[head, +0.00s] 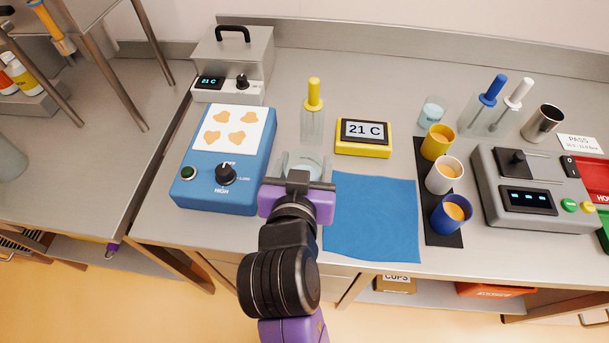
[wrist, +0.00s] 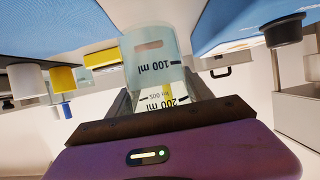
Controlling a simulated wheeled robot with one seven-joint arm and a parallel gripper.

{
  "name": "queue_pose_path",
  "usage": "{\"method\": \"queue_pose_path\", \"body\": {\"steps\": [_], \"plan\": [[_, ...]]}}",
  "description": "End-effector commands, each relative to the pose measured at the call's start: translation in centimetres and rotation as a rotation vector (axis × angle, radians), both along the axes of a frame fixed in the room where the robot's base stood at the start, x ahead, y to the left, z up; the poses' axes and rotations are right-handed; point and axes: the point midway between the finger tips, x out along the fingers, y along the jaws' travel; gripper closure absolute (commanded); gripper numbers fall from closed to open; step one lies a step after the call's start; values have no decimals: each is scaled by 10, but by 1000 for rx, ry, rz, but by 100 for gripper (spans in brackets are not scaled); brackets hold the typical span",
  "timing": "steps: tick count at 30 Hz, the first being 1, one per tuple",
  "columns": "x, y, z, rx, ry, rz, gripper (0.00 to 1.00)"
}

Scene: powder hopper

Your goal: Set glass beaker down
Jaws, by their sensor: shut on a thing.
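My gripper (head: 298,176) is shut on a clear glass beaker (head: 301,163), mostly hidden behind the jaws in the head view. In the wrist view the beaker (wrist: 160,60) stands between the two fingers, with its 100 ml and 200 ml marks upside down, as is the rest of that picture. The beaker is over the grey counter (head: 300,228), between the blue hotplate (head: 195,185) and the blue cloth (head: 372,215). I cannot tell whether its base touches the counter.
A yellow-handled tool in a clear holder (head: 313,115) and a yellow 21 C display (head: 363,137) stand behind. Yellow, white and blue cups (head: 452,213) stand on a black strip (head: 430,232) at right, near a grey device (head: 530,190). The blue cloth is clear.

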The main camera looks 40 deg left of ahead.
Motion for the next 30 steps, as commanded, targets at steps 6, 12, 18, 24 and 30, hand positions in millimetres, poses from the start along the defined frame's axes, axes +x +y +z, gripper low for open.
{"method": "queue_pose_path", "body": {"steps": [6,12,18,24,30], "plan": [[-1,0,-23,-3,2,2,94],[-1,0,-43,0,0,1,94],[0,0,-44,1,-1,1,94],[0,0,-47,1,-1,1,94],[0,0,-47,-1,1,1,19]]}}
